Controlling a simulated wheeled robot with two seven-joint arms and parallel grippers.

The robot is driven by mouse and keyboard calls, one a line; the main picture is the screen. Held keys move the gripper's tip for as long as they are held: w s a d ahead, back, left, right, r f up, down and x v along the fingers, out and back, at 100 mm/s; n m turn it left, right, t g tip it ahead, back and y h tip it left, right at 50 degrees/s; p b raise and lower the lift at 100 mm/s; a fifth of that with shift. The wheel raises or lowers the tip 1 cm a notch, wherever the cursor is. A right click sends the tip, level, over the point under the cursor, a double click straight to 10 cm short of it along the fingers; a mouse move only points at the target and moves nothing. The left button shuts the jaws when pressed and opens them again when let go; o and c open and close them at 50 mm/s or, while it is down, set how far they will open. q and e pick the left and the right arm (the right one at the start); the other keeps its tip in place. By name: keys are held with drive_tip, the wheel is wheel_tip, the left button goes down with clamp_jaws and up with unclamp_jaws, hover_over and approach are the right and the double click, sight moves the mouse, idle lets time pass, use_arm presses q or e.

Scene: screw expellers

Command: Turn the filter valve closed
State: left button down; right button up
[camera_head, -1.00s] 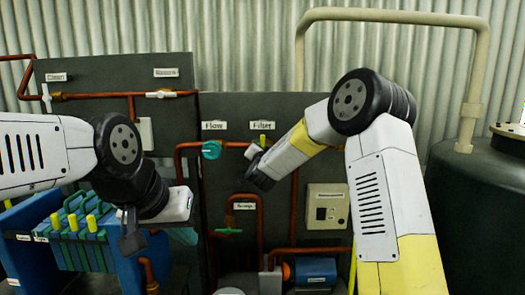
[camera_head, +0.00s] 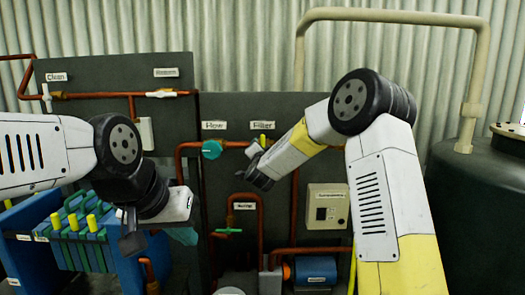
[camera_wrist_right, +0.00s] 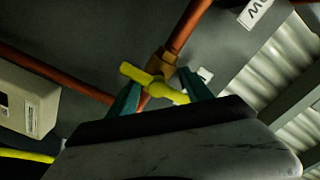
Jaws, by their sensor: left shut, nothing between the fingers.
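The yellow handle of the filter valve (camera_head: 263,140) shows under the "Filter" label in the head view, partly covered by my right arm. In the right wrist view the yellow handle (camera_wrist_right: 150,81) lies slantwise across the space at the fingertips, in front of a brass fitting on a copper pipe. The two teal fingers of my right gripper (camera_wrist_right: 160,92) are apart, one on each side of the handle's middle. I cannot tell whether they touch it. My left gripper (camera_head: 160,240) is shut and empty, low at the left, away from the valve.
A teal flow valve (camera_head: 212,149) sits on the copper pipe just left of the filter valve. A control box (camera_head: 327,206) and a blue motor (camera_head: 315,270) are below right. A blue filter press (camera_head: 75,240) with yellow handles stands near my left gripper.

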drive_tip(key=shift+s+d, duration=0.1)
drive_tip(key=s, duration=0.7)
drive_tip(key=shift+s, duration=0.3)
drive_tip(key=s+d+r+n+g+y, duration=0.2)
drive_tip(key=s+n+g, duration=0.1)
drive_tip(key=s, duration=0.4)
drive_tip(key=s+d+r+n+g+y, duration=0.2)
drive_tip(key=s+n, duration=0.2)
drive_tip(key=s, duration=0.2)
drive_tip(key=s+d+f+n+g, duration=0.1)
drive_tip(key=s+d+f+g, duration=0.1)
drive_tip(key=s, duration=0.6)
drive_tip(key=s+d+f+n+g+h, duration=0.1)
drive_tip(key=s+d+f+g, duration=0.1)
drive_tip(key=s+d, duration=0.3)
drive_tip(key=s+d+f+g, duration=0.2)
drive_tip(key=s+d+f, duration=0.1)
drive_tip(key=s, duration=0.9)
drive_tip(key=shift+s+d+n+g+h, duration=0.2)
drive_tip(key=shift+s+n+g+h, duration=0.2)
